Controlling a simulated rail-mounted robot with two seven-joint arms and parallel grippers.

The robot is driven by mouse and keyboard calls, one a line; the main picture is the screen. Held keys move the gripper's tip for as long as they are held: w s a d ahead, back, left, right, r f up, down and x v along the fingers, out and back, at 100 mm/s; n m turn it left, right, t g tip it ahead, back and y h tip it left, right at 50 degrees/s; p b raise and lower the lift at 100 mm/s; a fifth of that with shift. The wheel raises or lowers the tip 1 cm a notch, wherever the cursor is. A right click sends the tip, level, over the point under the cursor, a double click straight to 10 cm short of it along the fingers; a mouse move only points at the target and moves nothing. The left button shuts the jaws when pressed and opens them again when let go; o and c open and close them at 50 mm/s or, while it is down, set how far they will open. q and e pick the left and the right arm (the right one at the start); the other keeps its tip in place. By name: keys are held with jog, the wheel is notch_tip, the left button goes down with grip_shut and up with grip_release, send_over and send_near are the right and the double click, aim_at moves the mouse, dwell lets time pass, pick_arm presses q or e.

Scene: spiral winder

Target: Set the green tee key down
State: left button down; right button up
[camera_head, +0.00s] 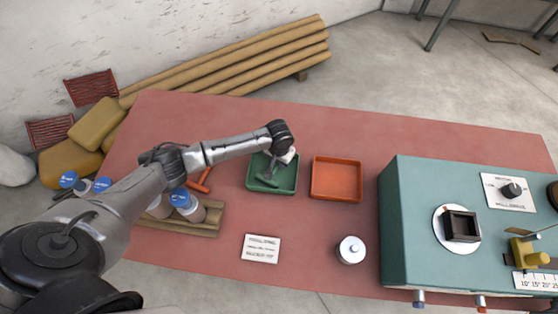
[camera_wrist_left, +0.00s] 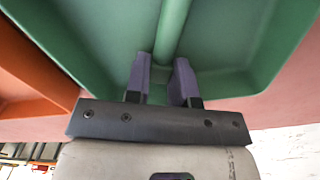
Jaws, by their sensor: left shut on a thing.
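The green tee key (camera_wrist_left: 172,30) shows in the left wrist view as a green bar running away from between my fingers. My left gripper (camera_wrist_left: 160,82) is shut on it, with one purple-grey finger on each side. In the head view my left gripper (camera_head: 270,178) is low over the green tray (camera_head: 291,184), towards its middle. The tray's floor and walls fill most of the left wrist view (camera_wrist_left: 60,30). The key blends with the tray in colour, and I cannot tell whether it touches the floor. My right gripper is not in view.
An orange tray (camera_head: 336,178) stands just right of the green one. A red-orange tool (camera_head: 201,181) and bottles in a wooden rack (camera_head: 205,228) lie to the left. A printed card (camera_head: 261,248), a white round container (camera_head: 351,250) and the teal machine (camera_head: 400,240) are nearby.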

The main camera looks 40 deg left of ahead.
pick_arm(q)
jog(key=shift+f, duration=0.15)
jog(key=c, duration=1.2)
grip_release()
jog(key=shift+o, duration=1.2)
notch_tip(320, 180, up, 12)
jog(key=p, duration=0.2)
